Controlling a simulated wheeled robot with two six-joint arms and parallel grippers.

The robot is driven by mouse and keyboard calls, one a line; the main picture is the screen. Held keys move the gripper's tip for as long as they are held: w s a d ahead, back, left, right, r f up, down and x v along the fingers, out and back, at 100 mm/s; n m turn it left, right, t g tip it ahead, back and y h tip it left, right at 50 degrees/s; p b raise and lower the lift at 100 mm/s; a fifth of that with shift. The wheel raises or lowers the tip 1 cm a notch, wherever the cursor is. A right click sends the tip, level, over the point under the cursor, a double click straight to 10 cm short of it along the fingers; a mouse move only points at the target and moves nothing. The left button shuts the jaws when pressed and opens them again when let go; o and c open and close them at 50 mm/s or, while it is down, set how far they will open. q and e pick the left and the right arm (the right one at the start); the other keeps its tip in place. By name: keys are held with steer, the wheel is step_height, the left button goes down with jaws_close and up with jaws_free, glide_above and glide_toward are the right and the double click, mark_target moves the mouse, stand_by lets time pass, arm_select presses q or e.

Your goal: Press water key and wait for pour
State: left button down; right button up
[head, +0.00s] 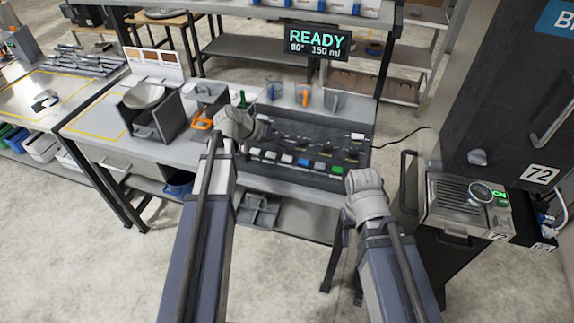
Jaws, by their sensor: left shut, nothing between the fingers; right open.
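A row of coloured keys lies along the front of the dark dispenser counter (300,137), with a blue key (303,161) and a green key (320,166) among them. I cannot read which key is for water. A display (318,41) above the counter reads "READY", 80° and 150 ml. My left gripper (266,130) is shut and empty over the left part of the counter, behind the key row; I cannot tell its exact height. My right gripper (346,232) is open and empty, in front of the counter's right end; its fingers are partly hidden by its wrist.
A steel machine with a green "ON" light (499,196) stands at the right beside a tall dark cabinet (500,110). At the left, a worktable (100,135) holds a dark device with a round pan (144,95). Upright blue and orange pieces (304,95) stand behind the counter.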

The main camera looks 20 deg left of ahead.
mark_target(292, 157)
arm_select(q)
steer(key=shift+f+b, duration=0.7)
steer(key=shift+f, duration=0.5)
arm_select(e)
steer(key=shift+f, duration=1.2)
arm_select(q)
steer(key=shift+f+b, duration=0.4)
arm_select(e)
steer(key=shift+f, duration=0.4)
arm_select(q)
steer(key=shift+f+b, duration=0.45)
arm_select(e)
steer(key=shift+f, duration=0.5)
arm_select(q)
steer(key=shift+r, duration=0.1)
arm_select(e)
steer(key=shift+r, duration=0.1)
arm_select(q)
steer(key=shift+r+p, duration=0.8)
steer(key=shift+p, duration=0.15)
arm_select(e)
steer(key=shift+r, duration=0.85)
arm_select(q)
step_height(292, 157, up, 5)
steer(key=p, duration=0.5)
steer(key=shift+r, duration=0.1)
arm_select(e)
step_height(292, 157, up, 5)
